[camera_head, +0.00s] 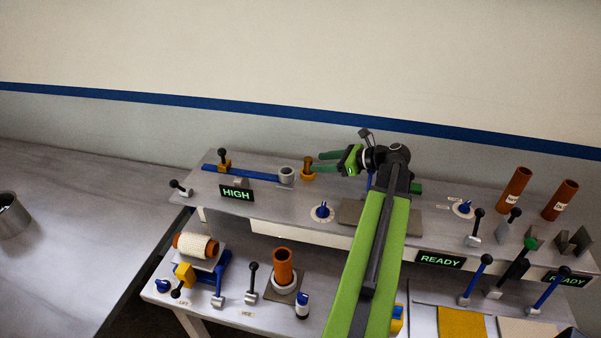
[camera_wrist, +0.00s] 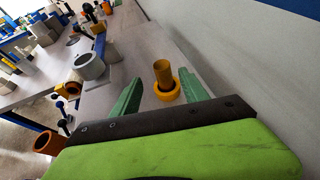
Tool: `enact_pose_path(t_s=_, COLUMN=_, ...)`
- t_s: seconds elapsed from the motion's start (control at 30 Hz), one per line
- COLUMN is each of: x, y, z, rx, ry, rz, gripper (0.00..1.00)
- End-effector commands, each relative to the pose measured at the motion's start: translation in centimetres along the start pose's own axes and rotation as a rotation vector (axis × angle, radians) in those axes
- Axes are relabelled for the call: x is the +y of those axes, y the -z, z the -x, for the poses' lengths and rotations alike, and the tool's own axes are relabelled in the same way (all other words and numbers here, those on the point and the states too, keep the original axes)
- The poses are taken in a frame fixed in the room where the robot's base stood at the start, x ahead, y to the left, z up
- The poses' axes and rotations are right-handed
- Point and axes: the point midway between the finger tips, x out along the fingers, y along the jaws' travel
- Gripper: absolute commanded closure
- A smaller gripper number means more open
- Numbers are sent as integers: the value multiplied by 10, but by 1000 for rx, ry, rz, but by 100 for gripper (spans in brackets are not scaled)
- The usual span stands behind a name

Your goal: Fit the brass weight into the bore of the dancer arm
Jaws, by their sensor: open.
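The brass weight (camera_head: 307,163) stands upright on the back shelf, a short brass cylinder in a wider yellow-orange ring at its foot. It also shows in the wrist view (camera_wrist: 162,73). The dancer arm (camera_head: 240,172) is a blue bar with a grey ring at its right end; the ring (camera_head: 287,174) holds the bore, left of the weight. The ring looks empty in the wrist view (camera_wrist: 90,66). My gripper (camera_head: 317,162) is open beside the weight, coming from the right.
The HIGH display (camera_head: 237,193) stands in front of the dancer arm. A blue knob (camera_head: 322,211) sits on the front of the shelf. The wall is close behind. A spool (camera_head: 196,246) and an orange tube (camera_head: 283,266) stand on the lower bench.

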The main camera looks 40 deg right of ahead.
Motion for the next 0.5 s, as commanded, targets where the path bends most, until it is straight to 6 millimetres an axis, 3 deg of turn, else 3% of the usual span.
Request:
enact_pose_path(t_s=0.1, x=0, y=13, z=-5, rx=0, ry=0, rz=0, gripper=48)
enact_pose_path(t_s=0.3, x=0, y=13, z=-6, rx=0, ry=0, rz=0, gripper=48)
enact_pose_path(t_s=0.5, x=0, y=14, z=-28, rx=0, ry=-1, rz=0, gripper=48)
